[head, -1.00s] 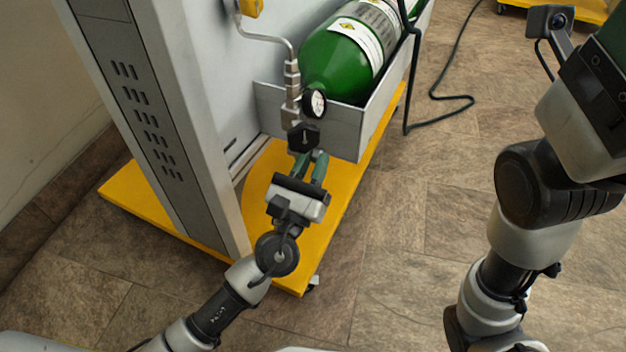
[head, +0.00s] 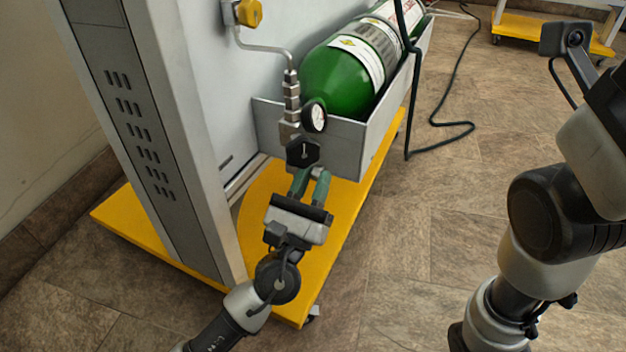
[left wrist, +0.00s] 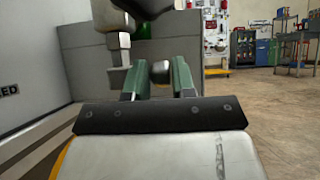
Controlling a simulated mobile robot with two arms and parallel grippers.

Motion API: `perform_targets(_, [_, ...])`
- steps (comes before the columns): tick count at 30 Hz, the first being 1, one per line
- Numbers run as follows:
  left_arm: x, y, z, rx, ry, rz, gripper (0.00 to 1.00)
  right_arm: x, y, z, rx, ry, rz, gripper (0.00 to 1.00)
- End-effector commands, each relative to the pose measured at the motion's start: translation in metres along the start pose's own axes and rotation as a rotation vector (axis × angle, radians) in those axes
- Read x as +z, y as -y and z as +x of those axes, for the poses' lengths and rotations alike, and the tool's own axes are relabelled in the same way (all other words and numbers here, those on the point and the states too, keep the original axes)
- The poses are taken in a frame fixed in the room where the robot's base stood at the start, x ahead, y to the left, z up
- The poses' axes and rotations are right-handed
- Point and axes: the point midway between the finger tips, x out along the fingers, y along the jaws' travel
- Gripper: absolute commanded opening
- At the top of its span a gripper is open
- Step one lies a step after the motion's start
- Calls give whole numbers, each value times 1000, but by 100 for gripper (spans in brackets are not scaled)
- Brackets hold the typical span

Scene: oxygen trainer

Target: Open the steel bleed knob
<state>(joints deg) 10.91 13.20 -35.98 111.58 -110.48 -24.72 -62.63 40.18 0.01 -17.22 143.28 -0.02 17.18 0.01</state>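The steel bleed knob (left wrist: 161,72) shows in the left wrist view as a small rounded grey end between my left fingers. I cannot tell whether the fingers touch it. In the head view it cannot be made out; a black faceted knob (head: 303,152) with a white mark sits at the foot of the steel valve fitting (head: 291,100), just beyond my fingertips. My left gripper (head: 312,178) points up at this fitting from below, its green fingers apart with a gap between them. It also shows in the left wrist view (left wrist: 160,80). My right gripper is out of view.
A round gauge (head: 314,117) sits beside the fitting, before the green cylinder (head: 340,80) in its grey tray (head: 345,146). The grey cabinet (head: 150,120) stands close left on a yellow base (head: 345,215). A black hose (head: 408,110) hangs right. Open floor lies right.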

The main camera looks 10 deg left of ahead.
Motion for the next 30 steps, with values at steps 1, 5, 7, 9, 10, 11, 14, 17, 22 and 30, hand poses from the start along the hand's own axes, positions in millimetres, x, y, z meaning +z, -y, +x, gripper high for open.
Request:
perform_targets(1, [0,0,0,0,0,0,32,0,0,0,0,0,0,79])
perform_targets(5, [0,0,0,0,0,0,32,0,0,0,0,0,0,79])
perform_targets(7, [0,0,0,0,0,0,32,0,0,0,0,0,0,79])
perform_targets(9, [0,0,-2,0,-1,1,32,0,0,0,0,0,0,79])
perform_targets(10, [0,0,-3,0,-1,1,32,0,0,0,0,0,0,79])
perform_targets(11, [-1,0,-5,0,-2,2,32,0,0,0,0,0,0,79])
perform_targets(14, [-1,0,-18,-2,-4,4,32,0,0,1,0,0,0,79])
perform_targets(17, [-1,0,-38,-4,-6,4,32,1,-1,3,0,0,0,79])
perform_targets(22, [0,0,-73,-3,-5,4,32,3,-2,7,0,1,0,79])
perform_targets(30, [0,0,-106,0,-1,1,32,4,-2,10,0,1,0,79])
